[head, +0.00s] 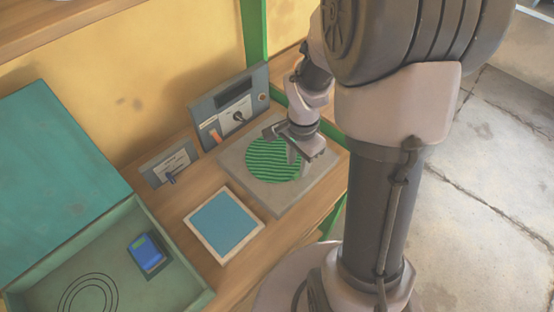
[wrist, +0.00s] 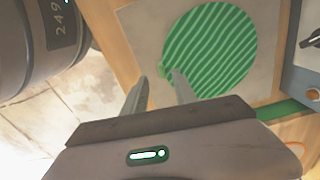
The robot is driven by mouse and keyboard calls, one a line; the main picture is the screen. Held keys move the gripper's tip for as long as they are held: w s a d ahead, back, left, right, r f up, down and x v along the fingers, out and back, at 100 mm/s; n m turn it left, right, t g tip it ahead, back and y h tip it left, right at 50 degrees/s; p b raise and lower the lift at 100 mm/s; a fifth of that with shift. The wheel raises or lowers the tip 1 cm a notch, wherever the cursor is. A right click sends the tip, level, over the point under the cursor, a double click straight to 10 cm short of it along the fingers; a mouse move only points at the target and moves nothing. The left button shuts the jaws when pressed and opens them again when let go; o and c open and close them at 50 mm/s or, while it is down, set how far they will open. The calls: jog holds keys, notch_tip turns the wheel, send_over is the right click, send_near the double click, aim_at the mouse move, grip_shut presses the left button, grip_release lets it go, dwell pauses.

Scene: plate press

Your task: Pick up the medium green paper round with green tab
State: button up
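My gripper (head: 299,155) is over the right side of the round in the head view. In the wrist view my gripper (wrist: 158,88) has its two fingers apart with nothing between them. The right fingertip is close to the tab; I cannot tell if they touch.
A control panel (head: 229,105) stands behind the plate, with a smaller panel (head: 170,164) to its left. A blue pad in a pale frame (head: 226,224) lies in front. A green tray (head: 100,262) holds a blue device (head: 149,254). A green post (head: 254,42) rises behind.

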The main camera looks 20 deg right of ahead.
aim_at(297, 173)
notch_tip(297, 173, down, 5)
jog(key=shift+w+d+r+b, duration=0.1)
jog(key=shift+w+b, duration=0.05)
jog(key=shift+b, duration=0.85)
jog(key=shift+r, duration=0.15)
grip_shut()
jog(key=shift+r, duration=0.15)
